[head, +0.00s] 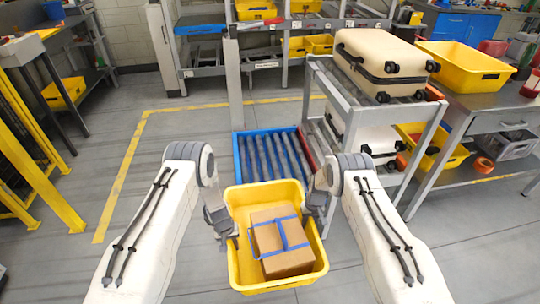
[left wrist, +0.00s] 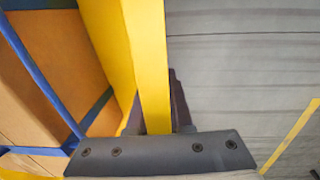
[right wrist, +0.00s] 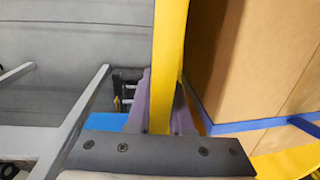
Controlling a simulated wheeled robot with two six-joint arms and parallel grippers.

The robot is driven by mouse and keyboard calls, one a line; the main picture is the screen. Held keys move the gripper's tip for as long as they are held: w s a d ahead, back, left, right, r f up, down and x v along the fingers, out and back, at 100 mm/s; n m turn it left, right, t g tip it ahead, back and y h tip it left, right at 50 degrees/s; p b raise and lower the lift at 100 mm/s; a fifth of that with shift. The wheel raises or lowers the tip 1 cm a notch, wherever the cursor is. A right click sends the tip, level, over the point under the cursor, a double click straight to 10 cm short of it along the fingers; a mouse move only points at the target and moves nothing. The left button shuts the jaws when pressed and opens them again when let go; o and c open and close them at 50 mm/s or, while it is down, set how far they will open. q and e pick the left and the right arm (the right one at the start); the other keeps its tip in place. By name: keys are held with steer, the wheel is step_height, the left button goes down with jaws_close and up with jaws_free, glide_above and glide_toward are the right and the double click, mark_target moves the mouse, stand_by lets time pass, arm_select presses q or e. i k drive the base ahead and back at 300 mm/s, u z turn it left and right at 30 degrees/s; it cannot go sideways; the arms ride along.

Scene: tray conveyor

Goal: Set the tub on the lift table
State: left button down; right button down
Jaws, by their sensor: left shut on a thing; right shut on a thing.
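The yellow tub (head: 278,287) is held up in front of me in the head view, with a brown box (head: 279,244) with blue straps inside. My left gripper (head: 230,228) is shut on the tub's left wall, and the left wrist view shows the wall (left wrist: 140,50) between the fingers. My right gripper (head: 314,203) is shut on the right wall, which also shows in the right wrist view (right wrist: 170,50). What appears to be the lift table (head: 237,160), a roller deck with blue and red edges, lies just beyond the tub. The tub hides its near part.
A workbench (head: 462,104) with a yellow tub (head: 466,62) is further right. Yellow railings (head: 42,170) stand at the left. Floor between them and my left arm is clear.

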mark_target(271, 161)
steer(key=i, duration=1.75)
